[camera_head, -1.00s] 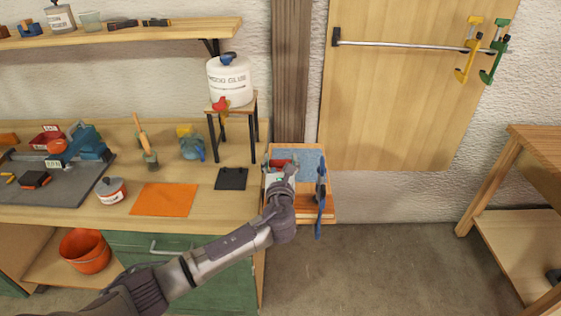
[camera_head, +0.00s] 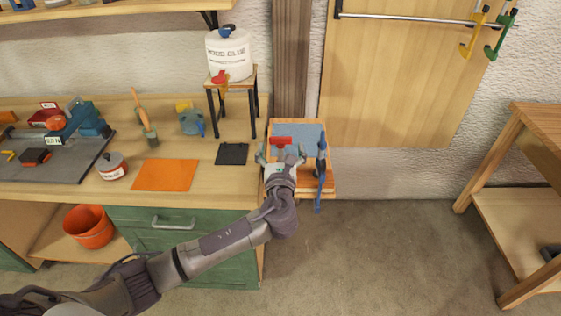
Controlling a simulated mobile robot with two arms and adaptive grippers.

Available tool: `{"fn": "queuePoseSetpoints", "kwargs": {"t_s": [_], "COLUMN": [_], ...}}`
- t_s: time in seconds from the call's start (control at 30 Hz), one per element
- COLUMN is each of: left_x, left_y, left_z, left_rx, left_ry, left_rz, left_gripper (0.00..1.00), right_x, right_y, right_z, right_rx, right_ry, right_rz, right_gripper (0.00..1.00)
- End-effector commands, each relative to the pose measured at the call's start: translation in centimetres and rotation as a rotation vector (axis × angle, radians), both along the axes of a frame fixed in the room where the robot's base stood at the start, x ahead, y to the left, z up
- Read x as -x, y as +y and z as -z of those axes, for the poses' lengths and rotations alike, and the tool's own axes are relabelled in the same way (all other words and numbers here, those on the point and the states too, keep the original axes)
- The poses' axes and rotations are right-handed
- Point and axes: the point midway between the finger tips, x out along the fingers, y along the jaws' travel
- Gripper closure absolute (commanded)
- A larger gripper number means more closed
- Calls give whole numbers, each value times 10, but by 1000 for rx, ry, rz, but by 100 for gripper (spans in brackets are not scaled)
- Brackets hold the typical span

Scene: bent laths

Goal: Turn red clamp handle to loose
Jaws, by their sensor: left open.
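The red clamp handle (camera_head: 281,140) shows on the small wooden stand (camera_head: 318,188) at the right end of the workbench, over a blue-grey surface (camera_head: 300,131). My left gripper (camera_head: 281,154) is open, its two fingers spread just in front of the red handle, one toward each side. I cannot tell whether the fingers touch it. The rest of the clamp under the handle is hidden by my gripper and arm. A blue clamp (camera_head: 320,170) stands upright at the right side of the stand. My right gripper is not in view.
A white glue tank (camera_head: 229,55) with a red tap stands on a small raised shelf (camera_head: 233,80) to the left. An orange cloth (camera_head: 165,175) and a black pad (camera_head: 232,153) lie on the bench (camera_head: 128,149).

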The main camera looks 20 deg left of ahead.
Motion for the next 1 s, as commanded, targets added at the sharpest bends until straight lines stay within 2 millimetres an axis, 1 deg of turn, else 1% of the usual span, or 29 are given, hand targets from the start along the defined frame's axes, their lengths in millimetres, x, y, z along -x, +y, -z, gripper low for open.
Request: {"fn": "queuePoseSetpoints", "kwargs": {"t_s": [0.03,0.2,0.3,0.4,0.9,0.97,1.0], "left_x": [12,42,53,60,62,61,60], "left_y": [-4,-12,-16,-18,-18,-18,-17], "left_z": [1,0,0,0,0,3,10], "left_rx": [2,1,1,1,0,8,22], "left_ry": [1,1,0,0,-1,5,15], "left_rz": [3,1,-1,0,-1,-1,-2], "left_gripper": [8,8,8,8,8,8,8], "right_x": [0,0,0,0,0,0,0], "right_y": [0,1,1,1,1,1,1], "right_z": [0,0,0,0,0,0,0], "right_rx": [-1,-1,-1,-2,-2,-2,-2], "right_ry": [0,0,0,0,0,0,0], "right_rz": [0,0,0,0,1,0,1], "right_gripper": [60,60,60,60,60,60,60]}}
